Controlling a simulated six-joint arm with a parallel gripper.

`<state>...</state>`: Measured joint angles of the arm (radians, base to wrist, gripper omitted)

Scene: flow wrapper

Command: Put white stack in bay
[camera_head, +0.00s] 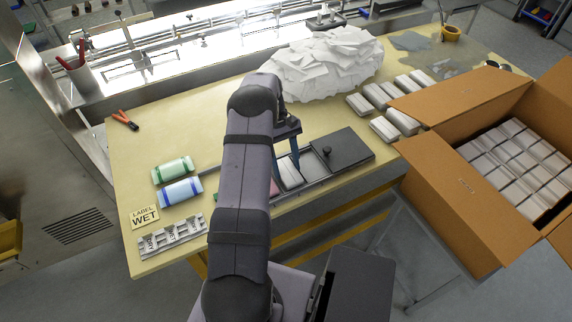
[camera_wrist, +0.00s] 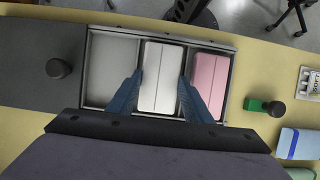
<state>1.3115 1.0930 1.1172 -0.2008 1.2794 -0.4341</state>
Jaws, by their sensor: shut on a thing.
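The white stack (camera_wrist: 163,62) lies in the middle bay of a grey tray (camera_wrist: 233,40) in the wrist view. A pink stack (camera_wrist: 210,75) fills the bay to its right, and the bay to its left (camera_wrist: 112,70) is empty. My gripper (camera_wrist: 160,80) has its blue fingers on both sides of the white stack, shut on it. In the head view my gripper (camera_head: 287,165) reaches down into the tray, and the white stack (camera_head: 289,172) shows between the fingers. My arm hides part of the tray there. I cannot tell whether the stack touches the bay floor.
A dark lid with a knob (camera_head: 342,148) adjoins the empty bay. Green (camera_head: 173,170) and blue (camera_head: 180,192) packs, a WET label (camera_head: 144,216) and a grey rack (camera_head: 172,236) lie left. A big white paper heap (camera_head: 325,62) stands behind; an open carton (camera_head: 470,95) stands right.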

